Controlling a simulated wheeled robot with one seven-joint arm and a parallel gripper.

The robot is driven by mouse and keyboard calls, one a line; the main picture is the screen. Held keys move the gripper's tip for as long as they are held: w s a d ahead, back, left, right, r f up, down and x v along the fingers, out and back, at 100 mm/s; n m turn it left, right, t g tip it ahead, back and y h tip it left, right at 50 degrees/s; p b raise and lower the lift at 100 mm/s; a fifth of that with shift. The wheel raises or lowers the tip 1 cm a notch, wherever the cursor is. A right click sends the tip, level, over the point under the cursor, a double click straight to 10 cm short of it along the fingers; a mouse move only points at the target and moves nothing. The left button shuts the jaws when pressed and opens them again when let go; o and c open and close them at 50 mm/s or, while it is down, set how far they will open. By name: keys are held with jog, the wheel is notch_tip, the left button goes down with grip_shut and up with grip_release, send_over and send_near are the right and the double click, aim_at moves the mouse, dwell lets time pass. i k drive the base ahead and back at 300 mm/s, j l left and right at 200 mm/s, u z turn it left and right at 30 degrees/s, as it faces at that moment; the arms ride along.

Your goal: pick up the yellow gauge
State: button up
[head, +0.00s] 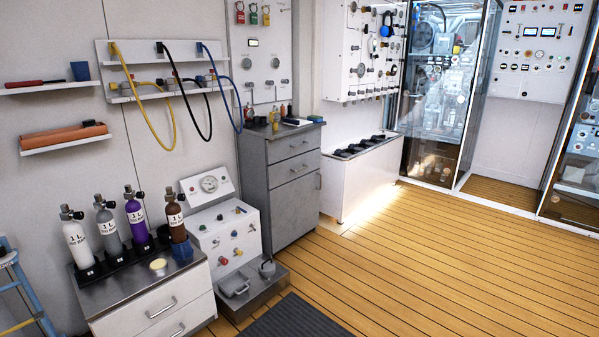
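A small round thing with a yellow rim and a pale face, which looks like the yellow gauge (158,266), lies on the dark top of the low white drawer cabinet (155,305) at the lower left in the head view. It sits in front of the row of bottles, apart from them, left of a dark blue object (182,252). Its fine markings are too small to read. My gripper is not in view.
Several bottles in white, grey, purple (137,217) and brown (176,218) stand in a black rack behind the gauge. A white fill panel (228,237) stands to the right, with a grey cabinet (281,180) beyond. Wooden floor (400,270) is open at right. A blue ladder (25,290) stands left.

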aim_at(275, 115)
jog(key=i+l, duration=0.1)
jog(key=i, duration=4.55)
jog(key=j, duration=0.1)
